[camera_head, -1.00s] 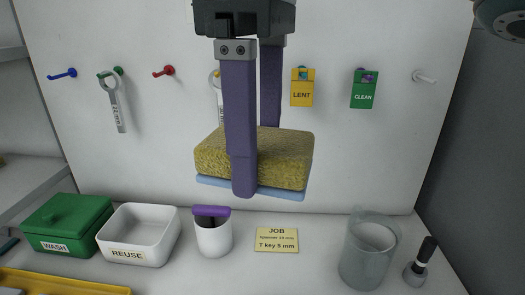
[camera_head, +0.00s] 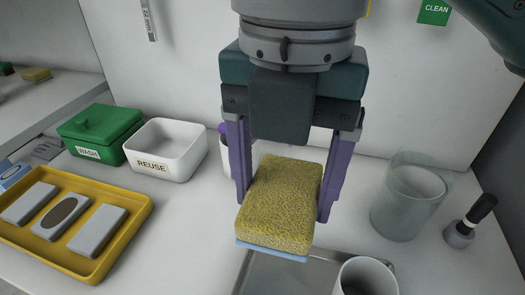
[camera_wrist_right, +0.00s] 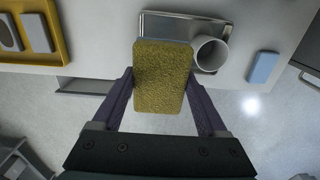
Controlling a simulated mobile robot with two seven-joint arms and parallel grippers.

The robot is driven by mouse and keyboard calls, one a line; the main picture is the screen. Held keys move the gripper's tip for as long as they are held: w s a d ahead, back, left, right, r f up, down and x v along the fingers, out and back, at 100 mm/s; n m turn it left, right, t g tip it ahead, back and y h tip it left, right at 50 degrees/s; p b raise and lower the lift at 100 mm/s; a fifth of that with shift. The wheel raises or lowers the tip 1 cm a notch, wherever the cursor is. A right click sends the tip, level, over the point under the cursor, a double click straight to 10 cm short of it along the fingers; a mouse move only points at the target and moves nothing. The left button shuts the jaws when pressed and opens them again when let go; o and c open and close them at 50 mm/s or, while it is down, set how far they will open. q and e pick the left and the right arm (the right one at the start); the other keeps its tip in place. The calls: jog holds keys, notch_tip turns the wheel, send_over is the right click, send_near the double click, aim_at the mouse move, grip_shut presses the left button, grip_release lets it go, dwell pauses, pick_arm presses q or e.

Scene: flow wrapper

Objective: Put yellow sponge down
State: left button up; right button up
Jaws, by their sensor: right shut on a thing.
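The yellow sponge (camera_head: 279,203) has a rough yellow top and a thin light blue layer beneath. My right gripper (camera_head: 284,208) is shut on it, with a purple finger on each side. In the head view the sponge is above the worktop, in front of the back wall and overlapping the far edge of a metal tray (camera_head: 262,276). In the right wrist view the sponge (camera_wrist_right: 162,78) sits between the fingers, beside the tray (camera_wrist_right: 176,26) and a white cup (camera_wrist_right: 211,53). The sponge's underside is mostly hidden. My left gripper is not in view.
A white REUSE bin (camera_head: 186,165) and green WASH box (camera_head: 92,150) stand at the left, behind a yellow tray (camera_head: 134,222) of grey blocks. A clear jar (camera_head: 400,205) and black-handled tool (camera_head: 470,222) stand right. A purple-topped white cup is partly hidden behind my gripper.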

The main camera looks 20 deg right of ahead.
jog(key=b, duration=0.3)
send_over(276, 288)
notch_tip(276, 288, down, 14)
jog(key=shift+f, duration=0.1)
jog(key=shift+f+b, duration=0.35)
jog(key=shift+f, duration=1.85)
jog(key=shift+f, duration=0.2)
jog(key=o, duration=1)
